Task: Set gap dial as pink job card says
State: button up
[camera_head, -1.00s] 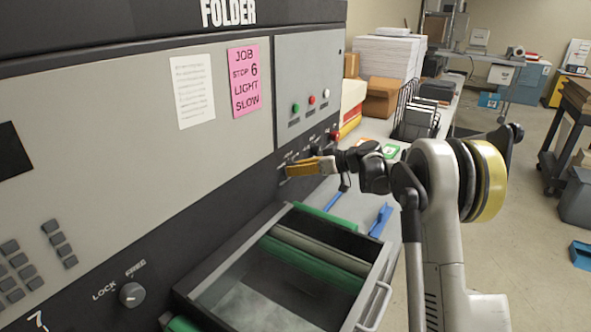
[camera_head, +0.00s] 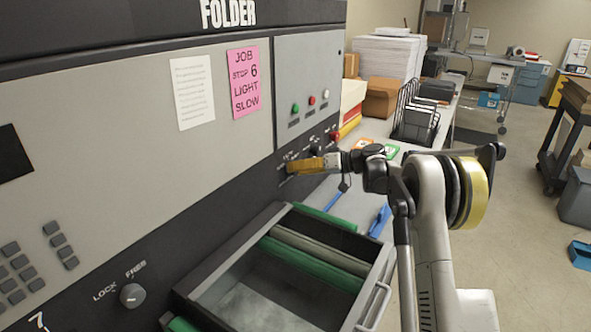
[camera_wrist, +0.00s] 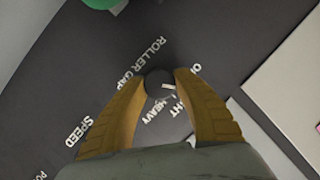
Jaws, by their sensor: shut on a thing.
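The pink job card (camera_head: 248,83) on the folder's front reads "JOB STOP 6 LIGHT SLOW". The gap dial (camera_wrist: 158,82) is a small dark round knob by the "ROLLER GAP" label in the wrist view. "HEAVY" and a partly hidden "LIGHT" are printed beside it. A pale mark shows at the dial's right side; its exact setting is hard to read. My gripper (camera_wrist: 159,83) has its two orange-brown fingers closed on the dial, one on each side. In the head view my gripper (camera_head: 290,166) is at the folder's lower dark panel and hides the dial.
An open tray (camera_head: 190,290) with green rollers juts out below my arm. A lock knob (camera_head: 132,295) sits at lower left. Several small buttons and knobs are on the panel above my gripper. A wire rack (camera_head: 415,125) stands on the table behind.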

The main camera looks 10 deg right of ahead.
jog(key=m+y, duration=0.2)
jog(key=m, duration=0.2)
jog(key=shift+f+m+g+b, duration=0.15)
jog(key=shift+m+g+b, duration=0.15)
jog(key=shift+b, duration=0.1)
jog(key=shift+y, duration=0.3)
jog(key=o, duration=1.2)
jog(key=shift+a, duration=0.1)
jog(key=v, duration=1.2)
